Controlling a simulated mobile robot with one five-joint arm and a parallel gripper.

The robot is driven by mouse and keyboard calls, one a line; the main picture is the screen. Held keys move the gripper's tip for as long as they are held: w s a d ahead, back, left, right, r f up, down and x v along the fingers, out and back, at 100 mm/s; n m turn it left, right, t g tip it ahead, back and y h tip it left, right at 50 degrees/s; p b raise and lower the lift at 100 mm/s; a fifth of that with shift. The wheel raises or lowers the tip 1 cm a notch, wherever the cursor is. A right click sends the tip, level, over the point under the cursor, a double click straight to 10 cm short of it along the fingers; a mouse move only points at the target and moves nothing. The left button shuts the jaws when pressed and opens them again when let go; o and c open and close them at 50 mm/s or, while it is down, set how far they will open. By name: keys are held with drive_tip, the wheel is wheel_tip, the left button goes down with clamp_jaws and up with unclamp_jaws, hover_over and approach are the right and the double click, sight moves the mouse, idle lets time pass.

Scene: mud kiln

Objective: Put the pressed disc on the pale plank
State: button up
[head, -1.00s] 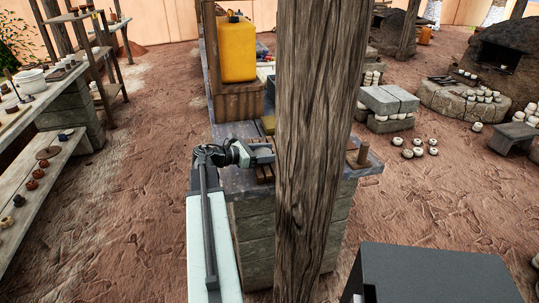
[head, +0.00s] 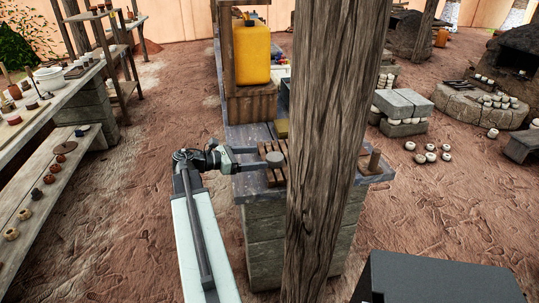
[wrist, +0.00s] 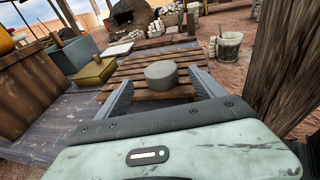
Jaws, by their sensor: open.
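The pressed disc appears as a round grey disc (wrist: 161,75) lying flat on a slatted wooden rack (wrist: 150,58) in the wrist view. It also shows in the head view (head: 275,158), just left of the post. My gripper (wrist: 160,82) is open, one finger on each side of the disc with the disc near the fingertips. In the head view my gripper (head: 263,157) reaches in from the left over the bench top. I cannot tell whether the fingers touch the disc. I cannot identify the pale plank for sure; a pale flat slab (wrist: 117,49) lies beyond the rack.
A thick wooden post (head: 325,150) stands close on the right and hides part of the stone bench (head: 265,215). A yellow jug (head: 251,52) stands on a wooden crate behind. A yellowish block (wrist: 95,71) is left of the rack. Shelves with pots (head: 50,180) stand far left.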

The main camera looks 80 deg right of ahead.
drive_tip(key=shift+v, duration=0.75)
